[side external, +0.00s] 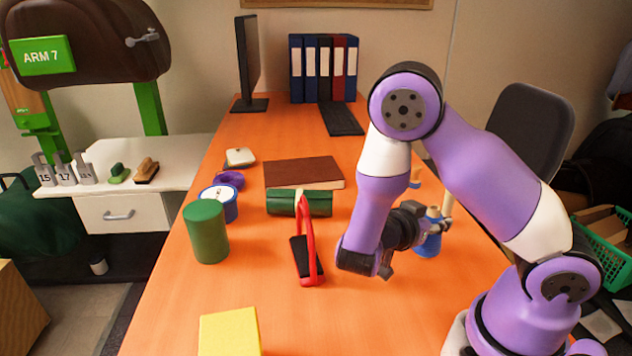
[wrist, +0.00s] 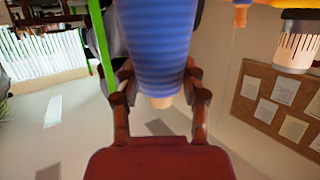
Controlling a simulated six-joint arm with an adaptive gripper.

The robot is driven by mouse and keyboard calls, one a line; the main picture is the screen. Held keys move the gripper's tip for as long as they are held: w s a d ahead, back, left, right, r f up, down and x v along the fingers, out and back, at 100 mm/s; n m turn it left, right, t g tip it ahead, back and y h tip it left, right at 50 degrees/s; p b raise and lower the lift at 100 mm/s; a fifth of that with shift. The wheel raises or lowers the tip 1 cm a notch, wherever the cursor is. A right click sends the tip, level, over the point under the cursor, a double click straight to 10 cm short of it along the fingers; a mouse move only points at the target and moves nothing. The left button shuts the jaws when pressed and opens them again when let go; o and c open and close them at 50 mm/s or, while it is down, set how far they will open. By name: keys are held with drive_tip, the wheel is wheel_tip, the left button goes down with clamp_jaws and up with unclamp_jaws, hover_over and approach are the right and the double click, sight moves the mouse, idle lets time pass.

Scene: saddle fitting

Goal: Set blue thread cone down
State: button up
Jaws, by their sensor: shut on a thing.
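The blue thread cone (side external: 428,244) is ribbed and stands about upright at the right side of the orange table. My gripper (side external: 436,222) reaches it sideways and is shut around its upper part. In the wrist view the blue cone (wrist: 155,45) sits between the two fingers of my gripper (wrist: 160,88), with its tan tip just past them. The cone's base looks at or very close to the table top; I cannot tell whether it touches. My wrist partly hides the cone's left side.
On the orange table (side external: 180,320) stand a green cylinder (side external: 206,232), a blue tin (side external: 219,203), a red-handled tool (side external: 308,250), a green roll (side external: 300,203), a brown book (side external: 303,172) and a yellow block (side external: 230,330). A small orange-topped object (side external: 415,178) stands behind my gripper. The front middle is clear.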

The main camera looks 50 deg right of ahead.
drive_tip(key=shift+f, duration=0.35)
drive_tip(key=o, duration=1.2)
